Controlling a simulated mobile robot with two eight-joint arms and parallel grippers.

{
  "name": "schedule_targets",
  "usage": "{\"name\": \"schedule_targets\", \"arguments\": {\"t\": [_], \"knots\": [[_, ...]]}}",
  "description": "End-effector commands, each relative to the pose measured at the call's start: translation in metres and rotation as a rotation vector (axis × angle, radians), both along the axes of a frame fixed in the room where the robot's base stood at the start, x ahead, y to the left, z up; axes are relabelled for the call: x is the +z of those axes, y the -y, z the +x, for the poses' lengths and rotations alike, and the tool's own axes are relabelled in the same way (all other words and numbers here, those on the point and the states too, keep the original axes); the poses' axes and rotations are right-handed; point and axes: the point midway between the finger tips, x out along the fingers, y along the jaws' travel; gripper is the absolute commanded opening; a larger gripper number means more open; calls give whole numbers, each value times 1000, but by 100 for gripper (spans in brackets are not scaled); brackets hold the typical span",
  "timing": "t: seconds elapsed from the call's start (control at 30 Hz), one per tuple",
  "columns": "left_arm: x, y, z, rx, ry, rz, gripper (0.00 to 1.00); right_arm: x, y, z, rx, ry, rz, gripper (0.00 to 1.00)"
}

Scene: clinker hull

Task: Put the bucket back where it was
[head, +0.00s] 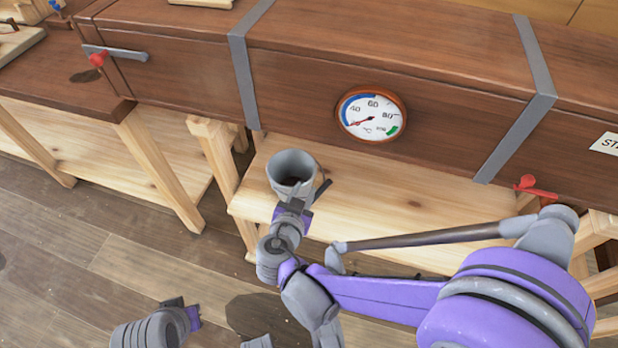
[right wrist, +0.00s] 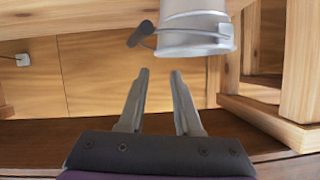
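The grey bucket (head: 292,165) is upright at the left end of the pale wooden shelf below the steam box; its base is hidden in the head view. Its dark handle grip (head: 322,189) hangs on the right side. My right gripper (head: 291,206) is just in front of the bucket. In the right wrist view the right gripper (right wrist: 161,73) has its fingers apart with nothing between them. There the bucket (right wrist: 192,25) appears upside down, beyond the fingertips. Part of my left gripper (head: 172,304) shows at the bottom left, away from the bucket; its fingers are unclear.
The long brown steam box (head: 300,75) carries a round temperature dial (head: 371,115) and grey straps. The pale shelf (head: 390,200) is clear to the right of the bucket. Wooden legs (head: 215,165) stand left of it. A dark wet patch (head: 260,315) lies on the plank floor.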

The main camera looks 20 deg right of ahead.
Motion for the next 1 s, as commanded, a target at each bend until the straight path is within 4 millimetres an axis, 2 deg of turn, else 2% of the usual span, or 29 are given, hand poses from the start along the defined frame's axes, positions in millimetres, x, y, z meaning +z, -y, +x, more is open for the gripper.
{"name": "schedule_targets", "arguments": {"t": [0.13,0.37,0.47,0.57,0.67,0.8,0.9,1.0], "knots": [[8,0,0,0,3,0,0,11,-13,-20,4,0,1,33],[11,0,-1,0,4,0,0,15,-19,-31,0,0,0,33],[11,0,-1,0,4,0,0,15,-15,-33,-2,-16,-4,33],[10,0,-1,0,4,0,0,10,2,-40,-3,-104,-21,33],[11,0,-1,0,4,0,0,0,31,-60,17,-283,-40,33],[11,0,-1,0,4,0,0,-15,65,-106,130,-569,-22,33],[11,0,-1,0,4,0,0,-20,73,-139,261,-708,19,33],[10,0,-1,0,4,0,0,-20,72,-165,395,-775,59,33]]}}
